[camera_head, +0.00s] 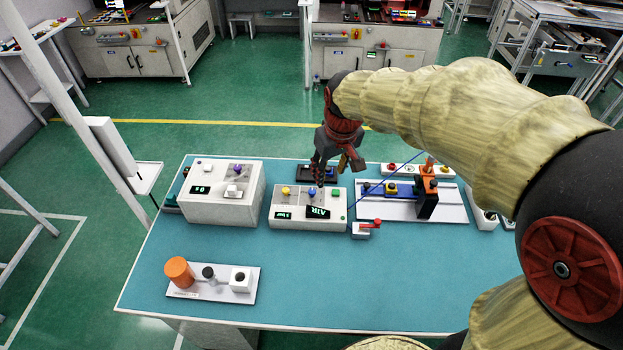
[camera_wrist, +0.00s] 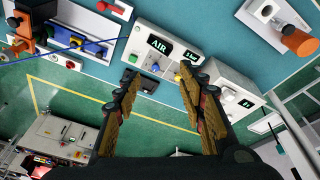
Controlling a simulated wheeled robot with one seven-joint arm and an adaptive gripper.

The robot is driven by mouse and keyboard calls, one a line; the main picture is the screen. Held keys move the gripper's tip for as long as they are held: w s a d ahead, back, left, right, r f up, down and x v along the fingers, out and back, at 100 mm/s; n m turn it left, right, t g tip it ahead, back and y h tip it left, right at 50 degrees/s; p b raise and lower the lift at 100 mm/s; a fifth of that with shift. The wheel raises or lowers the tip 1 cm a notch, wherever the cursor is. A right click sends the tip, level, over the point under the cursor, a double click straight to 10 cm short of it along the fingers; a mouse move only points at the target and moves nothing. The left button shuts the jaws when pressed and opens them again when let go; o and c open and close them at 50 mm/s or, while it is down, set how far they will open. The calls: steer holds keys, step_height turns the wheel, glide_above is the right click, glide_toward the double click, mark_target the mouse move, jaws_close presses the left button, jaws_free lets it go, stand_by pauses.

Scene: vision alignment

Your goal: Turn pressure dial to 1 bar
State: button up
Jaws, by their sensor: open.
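The white control box (camera_head: 282,222) marked AIR stands on the teal table. It has a yellow knob (camera_head: 286,190), a blue knob (camera_head: 312,192) and a green knob (camera_head: 335,191) on top, with two dark displays in front. No label shows which knob is the pressure dial. In the wrist view, the blue knob (camera_wrist: 155,67) lies between my fingertips in the picture. My gripper (camera_head: 318,178) is open and empty, pointing down above the back of the box. Its two fingers (camera_wrist: 159,71) are wide apart and appear clear of the knobs.
A larger white box (camera_head: 222,208) stands left. A white plate with an orange cylinder (camera_head: 179,271) lies front left. The table's front middle (camera_head: 350,290) is clear.

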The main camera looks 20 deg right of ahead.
steer(key=w+f+n+g+p, duration=0.2)
steer(key=w+f+p, duration=0.5)
steer(key=w, duration=0.5)
steer(key=n+g+p, duration=0.1)
steer(key=p, duration=0.5)
glide_above(312, 191)
step_height(312, 191, down, 12)
steer(key=shift+f, duration=4)
steer(key=shift+c, duration=1.3)
steer(key=c, duration=0.7)
jaws_close()
